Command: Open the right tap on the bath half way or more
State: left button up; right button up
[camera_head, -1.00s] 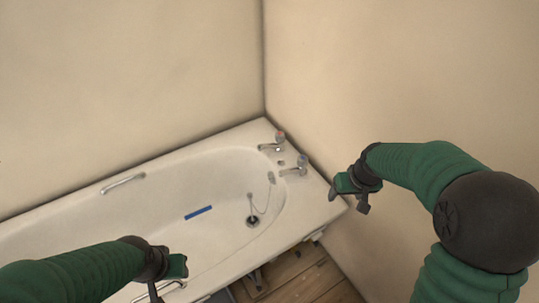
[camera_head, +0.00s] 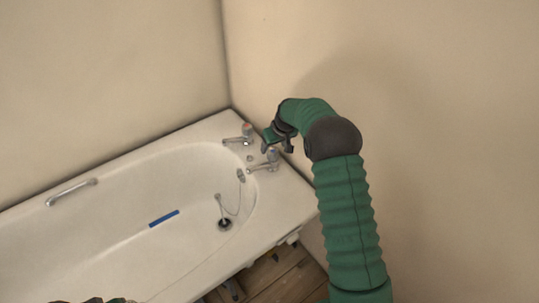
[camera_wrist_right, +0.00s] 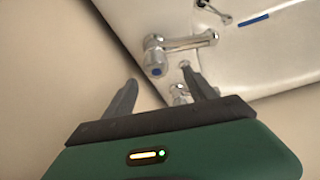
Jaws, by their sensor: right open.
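The right tap (camera_head: 272,158) is chrome with a blue-marked top and stands on the bath's end rim. It also shows in the right wrist view (camera_wrist_right: 157,58), beyond the fingertips. My right gripper (camera_head: 277,145) is open and empty, with its fingers just above and behind this tap in the head view. In the wrist view the open fingers (camera_wrist_right: 162,85) spread on either side below the tap's head; contact cannot be told. The other tap (camera_head: 246,132), with a red-marked top, stands to the left. Only a sliver of my left arm shows at the bottom edge.
The white bath (camera_head: 215,130) runs along the left wall, its tap end near the right wall. A grab handle (camera_head: 72,190) and a blue strip (camera_head: 164,218) lie further left. Wooden floor (camera_head: 275,278) shows below.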

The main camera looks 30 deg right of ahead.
aim_at(273, 151)
jog(key=x, duration=0.2)
jog(key=d+x, duration=0.1)
jog(key=x, duration=0.1)
jog(key=b+x, duration=0.1)
jog(key=x, duration=0.1)
jog(key=shift+s+d+f, duration=0.1)
jog(key=shift+d+f, duration=0.2)
jog(key=shift+a+f, duration=0.2)
jog(key=shift+f, duration=0.05)
jog(key=shift+w+a+r, duration=0.2)
jog(key=shift+w+a, duration=0.05)
jog(key=shift+a, duration=0.3)
jog(key=shift+d+f, duration=0.25)
jog(key=shift+d, duration=0.25)
jog(key=c, duration=0.8)
jog(key=shift+a+r, duration=0.1)
jog(key=shift+a, duration=0.05)
jog(key=c, duration=0.6)
